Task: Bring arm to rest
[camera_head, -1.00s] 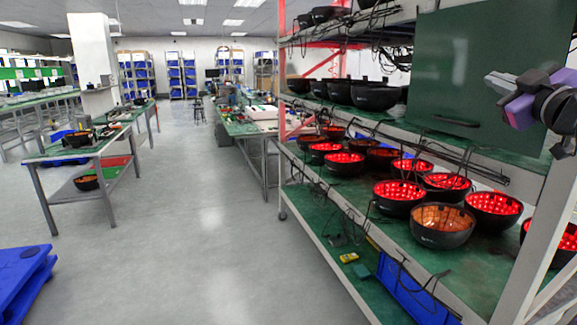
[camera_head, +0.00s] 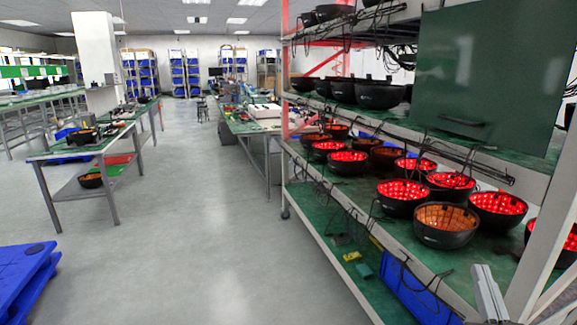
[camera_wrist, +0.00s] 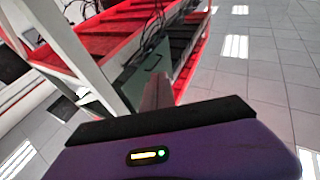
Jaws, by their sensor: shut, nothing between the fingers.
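My gripper shows in the wrist view (camera_wrist: 156,92) as a narrow grey pair of fingers beyond a black band and a purple housing. The fingers are together and nothing is seen between them. In the head view a grey metal piece, apparently the fingertips of my gripper (camera_head: 484,275), shows at the lower right, in front of the rack (camera_head: 470,270). It points upward and looks empty. The rest of my arm is out of the head view.
Black bowls with red lights (camera_head: 403,197) and an orange-lit bowl (camera_head: 445,226) stand on the rack's middle shelf. A green panel (camera_head: 485,75) hangs above them, with loose cables nearby. A blue pallet (camera_head: 25,280) lies at lower left. The aisle floor (camera_head: 200,230) is clear.

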